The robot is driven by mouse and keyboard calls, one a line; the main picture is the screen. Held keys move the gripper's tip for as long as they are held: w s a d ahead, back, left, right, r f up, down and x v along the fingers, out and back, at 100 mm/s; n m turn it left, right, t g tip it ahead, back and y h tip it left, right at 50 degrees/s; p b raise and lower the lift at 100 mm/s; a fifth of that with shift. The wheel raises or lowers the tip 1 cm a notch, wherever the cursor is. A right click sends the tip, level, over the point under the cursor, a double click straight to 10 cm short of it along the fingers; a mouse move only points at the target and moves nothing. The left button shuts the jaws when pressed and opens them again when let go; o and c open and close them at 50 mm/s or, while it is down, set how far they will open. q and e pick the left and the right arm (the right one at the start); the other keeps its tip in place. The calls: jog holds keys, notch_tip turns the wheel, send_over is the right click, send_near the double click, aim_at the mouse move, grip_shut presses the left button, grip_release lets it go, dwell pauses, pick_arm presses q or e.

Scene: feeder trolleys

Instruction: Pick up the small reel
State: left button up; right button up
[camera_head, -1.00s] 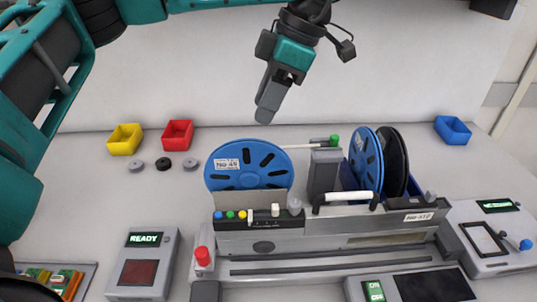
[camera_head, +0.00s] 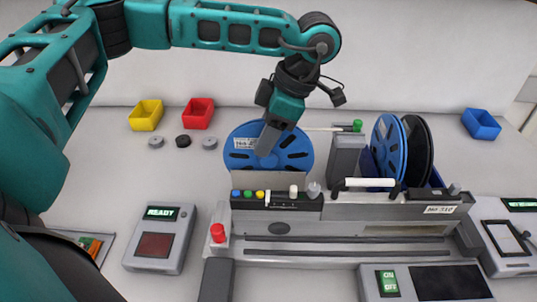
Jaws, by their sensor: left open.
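A blue reel (camera_head: 238,160) with dark slots and a white label stands upright behind the left part of the grey feeder. A second blue reel (camera_head: 383,150) and a black reel (camera_head: 417,150) stand side by side in the holder on the right. I cannot tell for certain which one is the small reel. My left gripper (camera_head: 265,150) reaches down from above and is open. Its fingers overlap the upper middle of the left blue reel and hide part of it. I cannot tell whether they touch. My right gripper is not in view.
The grey feeder (camera_head: 290,228) fills the middle front, with a grey block (camera_head: 346,160) between the reels. Yellow (camera_head: 146,116), red (camera_head: 198,114) and blue (camera_head: 481,125) bins and small discs (camera_head: 183,141) lie behind. A READY box (camera_head: 160,240) stands front left.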

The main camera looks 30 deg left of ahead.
pick_arm(q)
jog(key=shift+s+a+f, duration=0.1)
jog(key=shift+f, duration=0.2)
jog(key=shift+c, duration=0.2)
grip_shut()
jog(key=shift+r, duration=0.1)
